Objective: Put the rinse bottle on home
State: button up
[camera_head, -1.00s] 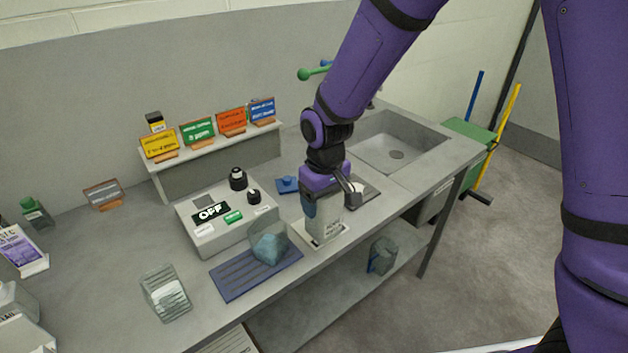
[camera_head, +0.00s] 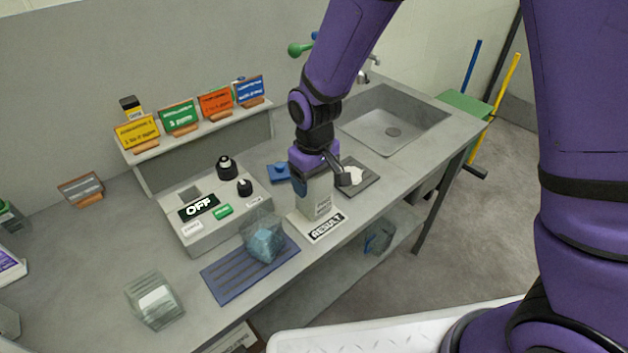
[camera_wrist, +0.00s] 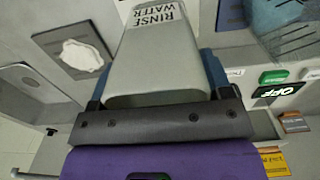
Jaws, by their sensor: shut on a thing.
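The rinse bottle (camera_head: 318,198) is a pale grey block-like bottle, upright in my gripper (camera_head: 315,172). In the wrist view the bottle (camera_wrist: 160,62) reads "RINSE WATER" and sits between blue finger pads. My gripper (camera_wrist: 158,85) is shut on it. In the head view the bottle's base is over or beside the white "RESULT" plate (camera_head: 326,229); I cannot tell whether it touches. No spot marked "home" is readable.
A dark tray with a white lump (camera_head: 361,184) lies right of the bottle; the sink (camera_head: 375,128) is beyond. Left are a grey "OFF" device (camera_head: 213,243) and a blue ribbed mat (camera_head: 222,284) bearing a clear container (camera_head: 264,240). The bench's front edge is close.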

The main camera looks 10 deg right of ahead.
jog(key=shift+f, duration=0.9)
jog(key=shift+f, duration=0.15)
jog(key=o, duration=1.6)
jog(key=shift+c, duration=0.2)
notch_tip(320, 180, up, 11)
jog(key=s+d+r+m+t, duration=0.1)
jog(key=s+d+r+m, duration=0.1)
jog(key=d+r, duration=0.65)
jog(key=s+d+r+m+t, duration=0.2)
jog(key=s+d+r, duration=0.3)
jog(key=s+d, duration=0.3)
jog(key=s+d+r+m+t, duration=0.2)
jog(key=s+d+r, duration=0.4)
jog(key=s+d, duration=0.2)
jog(key=shift+s+r+m, duration=0.2)
jog(key=shift+s+m, duration=0.1)
jog(key=shift+m, duration=0.1)
